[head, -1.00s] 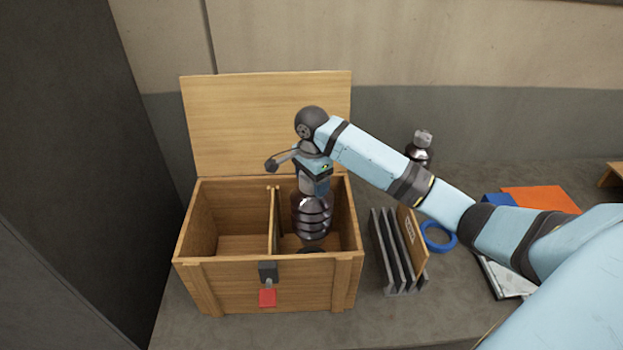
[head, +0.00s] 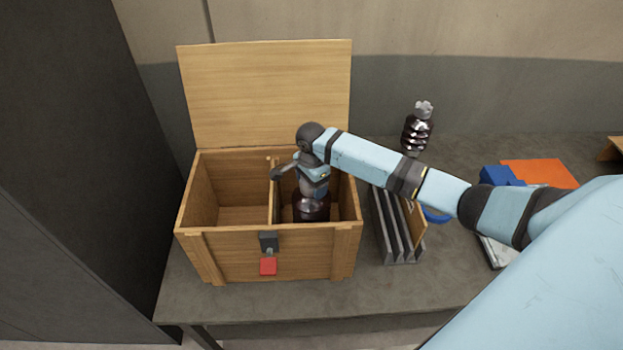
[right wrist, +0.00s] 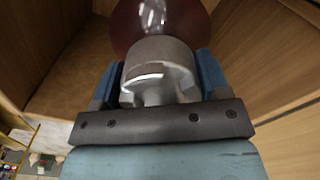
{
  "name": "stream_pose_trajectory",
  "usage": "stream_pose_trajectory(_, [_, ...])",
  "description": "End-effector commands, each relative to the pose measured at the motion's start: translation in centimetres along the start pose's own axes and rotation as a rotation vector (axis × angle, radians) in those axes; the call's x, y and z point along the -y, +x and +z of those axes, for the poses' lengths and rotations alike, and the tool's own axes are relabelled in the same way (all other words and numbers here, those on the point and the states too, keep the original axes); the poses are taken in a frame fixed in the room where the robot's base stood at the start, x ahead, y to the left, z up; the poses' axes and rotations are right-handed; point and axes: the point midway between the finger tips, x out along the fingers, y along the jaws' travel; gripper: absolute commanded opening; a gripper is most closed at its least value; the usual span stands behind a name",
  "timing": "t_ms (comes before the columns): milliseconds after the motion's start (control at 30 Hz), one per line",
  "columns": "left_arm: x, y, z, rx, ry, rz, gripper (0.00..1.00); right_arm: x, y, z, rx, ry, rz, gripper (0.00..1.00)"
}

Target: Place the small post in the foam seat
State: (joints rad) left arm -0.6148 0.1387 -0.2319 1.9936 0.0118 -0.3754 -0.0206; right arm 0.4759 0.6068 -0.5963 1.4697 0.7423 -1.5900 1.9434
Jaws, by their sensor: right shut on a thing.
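My right gripper (head: 313,186) is shut on the metal cap of a dark, ribbed post (head: 311,208). It holds the post upright inside the right compartment of the open wooden crate (head: 230,250). In the right wrist view the grey cap (right wrist: 160,68) sits between the blue fingers, with the post's reddish-brown disc (right wrist: 130,25) beyond it. The post's lower part is hidden behind the crate's front wall. The foam seat is not visible, and I cannot tell whether the post touches it. My left gripper is not in view.
A divider (head: 273,195) stands just left of the post. The left compartment looks empty. The raised lid (head: 265,95) is behind. Another ribbed post (head: 417,128) stands at the back right. A grey slotted rack (head: 393,230) stands right of the crate, under my arm.

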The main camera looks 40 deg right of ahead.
Motion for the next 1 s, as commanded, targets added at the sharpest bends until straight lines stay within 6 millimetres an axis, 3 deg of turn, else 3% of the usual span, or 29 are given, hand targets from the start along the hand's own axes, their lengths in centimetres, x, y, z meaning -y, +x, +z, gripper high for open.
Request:
stream_pose_trajectory(267, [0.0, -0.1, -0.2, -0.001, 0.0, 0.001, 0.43, 0.2, 2.5, 0.0, 0.001, 0.001, -0.006, 0.0])
stream_pose_trajectory(633, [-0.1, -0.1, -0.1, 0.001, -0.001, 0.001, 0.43, 0.2, 2.8, 0.0, 0.001, 0.001, -0.007, 0.0])
stream_pose_trajectory(667, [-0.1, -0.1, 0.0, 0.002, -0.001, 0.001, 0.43, -0.1, 3.4, 0.0, -0.001, 0.0, 0.002, 0.71])
stream_pose_trajectory(700, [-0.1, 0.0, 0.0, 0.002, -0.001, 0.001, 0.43, -0.1, 3.4, 0.0, -0.001, 0.0, 0.001, 0.8])
stream_pose_trajectory(767, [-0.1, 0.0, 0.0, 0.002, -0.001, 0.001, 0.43, -0.1, 3.4, 0.0, -0.001, 0.0, 0.001, 0.94])
stream_pose_trajectory(1000, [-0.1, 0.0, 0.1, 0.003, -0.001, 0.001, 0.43, -0.1, 3.4, 0.0, -0.001, 0.0, 0.001, 0.94])
